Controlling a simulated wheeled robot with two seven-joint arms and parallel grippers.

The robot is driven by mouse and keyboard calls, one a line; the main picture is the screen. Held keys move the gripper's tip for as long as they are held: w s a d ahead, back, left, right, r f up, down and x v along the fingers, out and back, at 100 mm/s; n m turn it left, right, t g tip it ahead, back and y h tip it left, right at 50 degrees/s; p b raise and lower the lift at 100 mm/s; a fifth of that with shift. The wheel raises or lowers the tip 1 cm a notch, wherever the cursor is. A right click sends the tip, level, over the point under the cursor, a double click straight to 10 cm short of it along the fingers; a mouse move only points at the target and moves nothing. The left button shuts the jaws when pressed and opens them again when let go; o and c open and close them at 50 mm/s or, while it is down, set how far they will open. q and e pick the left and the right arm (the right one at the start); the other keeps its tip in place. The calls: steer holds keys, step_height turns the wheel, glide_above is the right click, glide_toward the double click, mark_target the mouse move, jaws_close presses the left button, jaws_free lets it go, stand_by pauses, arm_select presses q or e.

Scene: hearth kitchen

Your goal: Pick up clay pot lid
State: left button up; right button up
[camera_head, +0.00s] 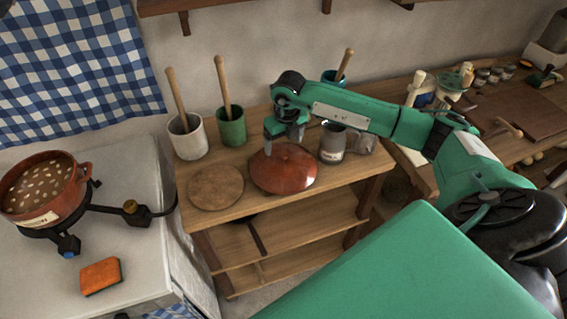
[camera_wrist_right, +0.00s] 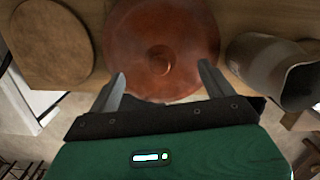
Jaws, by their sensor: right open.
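The clay pot lid (camera_head: 284,172) is reddish brown and round, and lies on the wooden shelf top. In the right wrist view the lid (camera_wrist_right: 150,32) shows a small round knob (camera_wrist_right: 160,58) at its middle. My right gripper (camera_head: 283,133) is above the back of the lid. In the right wrist view its two fingers (camera_wrist_right: 160,82) are apart with nothing between them, and the knob lies ahead of the gap. I cannot tell whether the fingertips touch the lid. My left gripper is not in view.
A round wooden board (camera_head: 215,188) lies left of the lid. A grey jar (camera_head: 332,146) stands close on its right. Crocks with wooden handles, one white (camera_head: 188,140) and one green (camera_head: 231,128), stand behind. A clay pot (camera_head: 45,190) sits on the stove at left.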

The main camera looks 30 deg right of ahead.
mark_target(284, 154)
steer(key=shift+s+f+p, duration=0.1)
steer(key=shift+f+p, duration=0.45)
step_height(284, 154, down, 3)
steer(key=shift+a+f+p, duration=0.1)
steer(key=shift+f+p, duration=0.1)
steer(key=shift+p, duration=0.55)
steer(key=shift+f, duration=0.45)
steer(key=shift+c, duration=0.4)
jaws_close()
